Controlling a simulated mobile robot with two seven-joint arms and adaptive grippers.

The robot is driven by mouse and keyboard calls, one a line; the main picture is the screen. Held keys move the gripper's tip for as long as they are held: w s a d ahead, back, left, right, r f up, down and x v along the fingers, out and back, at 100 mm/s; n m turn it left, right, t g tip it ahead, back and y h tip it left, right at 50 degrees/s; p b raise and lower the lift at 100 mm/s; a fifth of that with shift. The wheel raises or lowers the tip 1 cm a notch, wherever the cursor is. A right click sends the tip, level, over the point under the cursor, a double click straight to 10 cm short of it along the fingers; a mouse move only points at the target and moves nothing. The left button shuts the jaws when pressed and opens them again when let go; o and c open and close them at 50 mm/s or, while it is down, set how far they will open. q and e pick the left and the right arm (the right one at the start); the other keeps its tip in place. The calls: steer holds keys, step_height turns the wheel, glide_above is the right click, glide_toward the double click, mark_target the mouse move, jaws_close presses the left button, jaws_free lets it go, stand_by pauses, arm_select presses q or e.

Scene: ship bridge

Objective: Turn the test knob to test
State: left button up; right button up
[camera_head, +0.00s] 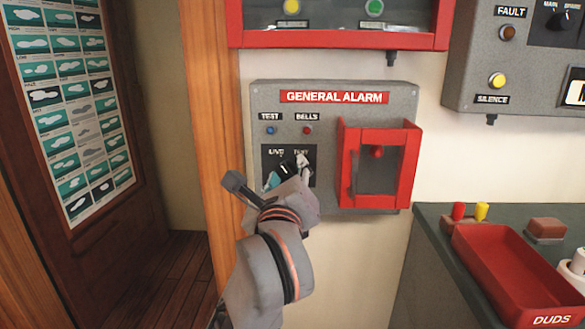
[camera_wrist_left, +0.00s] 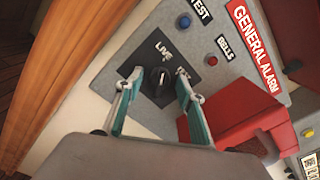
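The test knob (camera_wrist_left: 160,78) is a small black rotary knob with a white mark, on a dark plate labelled LIVE and TEST. The plate is on the grey GENERAL ALARM box (camera_head: 330,118). My left gripper (camera_head: 287,170) is at the plate and partly hides the knob in the head view. In the left wrist view its two teal-sided fingers (camera_wrist_left: 159,84) are spread, one on each side of the knob, with gaps showing. The mark seems to point toward LIVE, but it is small. My right gripper is not in view.
A red guarded box (camera_head: 412,165) sticks out right of the plate. The blue TEST lamp (camera_head: 270,130) and red BELLS lamp (camera_head: 307,130) are above it. A wooden post (camera_head: 212,120) stands left. A red DUDS tray (camera_head: 500,262) lies on the counter at right.

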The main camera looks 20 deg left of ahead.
arm_select(q)
steer(key=shift+w+a, duration=0.1)
steer(key=shift+w, duration=0.1)
steer(key=shift+s+r, duration=0.1)
steer(key=shift+s, duration=0.05)
steer(key=shift+c, duration=1.2)
jaws_close()
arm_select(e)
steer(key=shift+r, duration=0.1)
